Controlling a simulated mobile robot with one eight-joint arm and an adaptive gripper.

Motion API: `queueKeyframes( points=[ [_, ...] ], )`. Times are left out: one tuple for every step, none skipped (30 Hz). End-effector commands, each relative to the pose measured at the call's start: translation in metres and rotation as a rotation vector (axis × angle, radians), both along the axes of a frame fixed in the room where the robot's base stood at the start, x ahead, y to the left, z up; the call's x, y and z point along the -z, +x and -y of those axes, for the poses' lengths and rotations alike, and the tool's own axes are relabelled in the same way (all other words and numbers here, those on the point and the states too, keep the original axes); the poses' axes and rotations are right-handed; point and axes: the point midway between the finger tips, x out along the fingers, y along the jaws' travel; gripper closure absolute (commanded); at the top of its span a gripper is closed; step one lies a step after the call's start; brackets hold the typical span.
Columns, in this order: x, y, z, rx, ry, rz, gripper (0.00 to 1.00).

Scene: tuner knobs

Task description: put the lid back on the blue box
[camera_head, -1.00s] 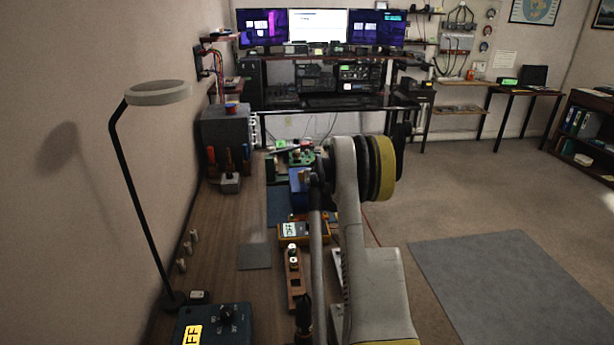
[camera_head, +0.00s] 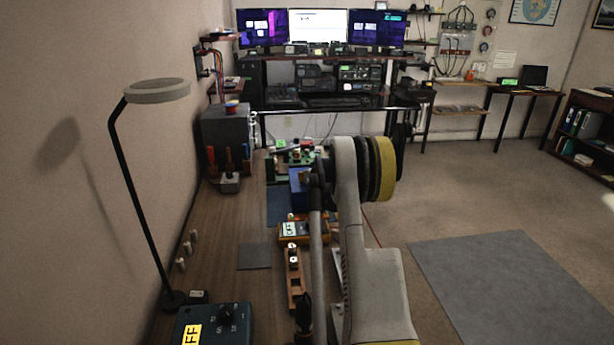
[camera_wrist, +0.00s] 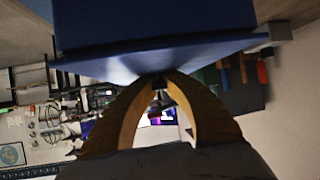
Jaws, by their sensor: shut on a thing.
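The blue box (camera_head: 298,190) stands on the bench in the head view, partly hidden by my arm. In the wrist view, which is upside down, the box (camera_wrist: 150,20) fills the top of the picture. The flat blue lid (camera_wrist: 205,58) lies across it and reaches past its sides. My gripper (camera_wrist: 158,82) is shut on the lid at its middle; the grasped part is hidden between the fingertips. A dark line runs between lid and box. I cannot tell whether they touch. The gripper is mostly hidden behind my arm in the head view.
A yellow meter (camera_head: 303,229) and a wooden strip with knobs (camera_head: 294,275) lie on the near side of the box. A green circuit board (camera_head: 296,157) is beyond it. A lamp (camera_head: 140,190) stands at the left. The bench's left middle (camera_head: 225,225) is mostly clear.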

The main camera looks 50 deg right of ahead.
Motion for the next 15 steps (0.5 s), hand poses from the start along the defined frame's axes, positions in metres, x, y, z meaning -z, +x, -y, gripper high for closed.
queueKeyframes(
  points=[
    [0.0019,0.0000,0.0000,0.000,0.000,0.000,1.00],
    [0.0024,0.0001,0.0000,0.000,0.000,0.000,1.00],
    [0.0029,0.0001,0.0000,0.000,0.000,0.000,1.00],
    [0.0031,0.0001,0.0000,0.000,0.000,0.000,1.00],
    [0.0031,0.0001,0.0000,0.000,0.000,0.000,1.00],
    [0.0030,0.0001,0.0001,0.000,0.000,0.000,1.00],
    [0.0029,0.0001,0.0000,0.000,0.000,0.000,1.00],
    [0.0028,0.0001,0.0001,0.000,0.000,0.000,1.00],
    [0.0026,0.0001,0.0000,0.000,0.000,0.000,1.00],
    [0.0026,0.0001,0.0000,0.000,0.000,0.000,1.00],
    [0.0026,0.0001,0.0000,0.000,0.000,0.000,1.00],
    [0.0026,0.0001,0.0000,0.000,0.000,0.000,1.00],
    [0.0026,0.0001,0.0000,0.000,0.000,0.000,1.00],
    [0.0026,0.0001,0.0000,0.000,0.000,0.000,0.84],
    [0.0026,0.0001,0.0000,0.000,0.000,0.000,0.71]
  ],
)
